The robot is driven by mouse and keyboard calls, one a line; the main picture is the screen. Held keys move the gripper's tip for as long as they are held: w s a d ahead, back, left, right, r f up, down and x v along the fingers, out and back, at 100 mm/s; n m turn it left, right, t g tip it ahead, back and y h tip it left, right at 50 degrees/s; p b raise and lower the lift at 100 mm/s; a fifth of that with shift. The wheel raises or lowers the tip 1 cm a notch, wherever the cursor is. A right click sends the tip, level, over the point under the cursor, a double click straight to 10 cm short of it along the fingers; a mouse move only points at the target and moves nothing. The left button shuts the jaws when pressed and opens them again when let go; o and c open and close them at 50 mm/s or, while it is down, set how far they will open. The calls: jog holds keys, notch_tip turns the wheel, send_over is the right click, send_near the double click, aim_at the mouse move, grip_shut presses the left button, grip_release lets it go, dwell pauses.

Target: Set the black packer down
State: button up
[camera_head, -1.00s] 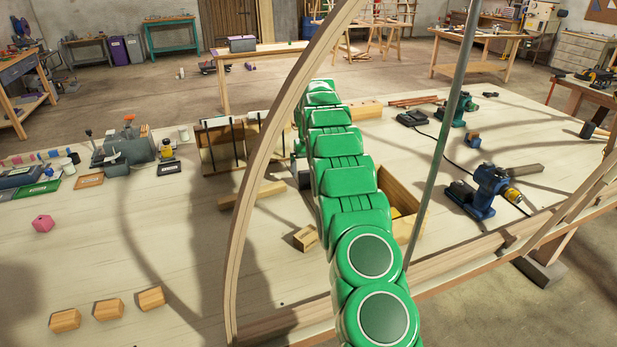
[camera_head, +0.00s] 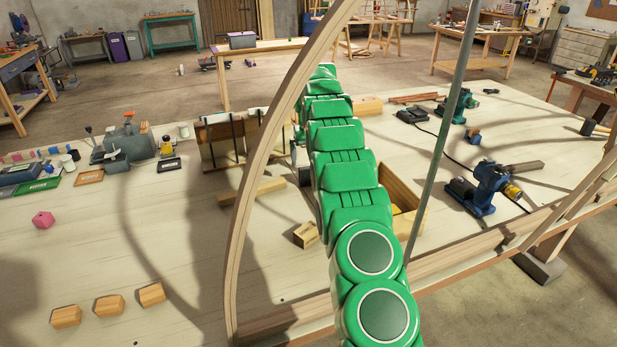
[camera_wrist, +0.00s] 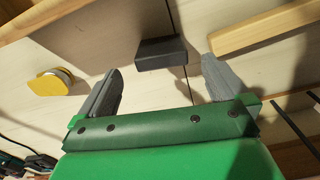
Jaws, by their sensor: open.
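The black packer (camera_wrist: 162,53) is a small dark block lying on the pale bench top, seen in the wrist view just beyond the gap between my fingertips. My gripper (camera_wrist: 159,72) is open, with one grey finger on each side of the packer and clear space between. Nothing is held in it. In the head view my green arm hides most of the gripper; a dark block beside the arm (camera_head: 304,176) looks like the packer.
A wooden bar (camera_wrist: 262,25) lies right of the packer in the wrist view, and a yellow round item (camera_wrist: 48,84) lies left. In the head view a curved lath (camera_head: 241,200) arches before my arm, a grey-green pole (camera_head: 440,140) stands right, and an open wooden box (camera_head: 408,205) sits behind.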

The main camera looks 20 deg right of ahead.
aim_at(308, 167)
jog(key=shift+w+a+f, duration=0.1)
jog(key=shift+f, duration=3.7)
jog(key=shift+c, duration=0.5)
jog(key=c, duration=1)
notch_tip(308, 167, up, 8)
jog(key=shift+r, duration=0.25)
jog(key=shift+a+r, duration=0.1)
jog(key=shift+r, duration=0.5)
jog(key=shift+a, duration=0.25)
jog(key=shift+n, duration=0.7)
jog(key=s+a+f, duration=0.1)
jog(key=a, duration=0.2)
jog(key=s+a+f, duration=0.2)
jog(key=a, duration=0.2)
jog(key=s+a+f, duration=0.2)
jog(key=a, duration=0.1)
jog(key=shift+s+a+f, duration=0.1)
jog(key=shift+a+f, duration=0.05)
jog(key=shift+a, duration=0.2)
jog(key=shift+s+a+f, duration=0.45)
jog(key=shift+s+a, duration=0.15)
jog(key=shift+a, duration=0.1)
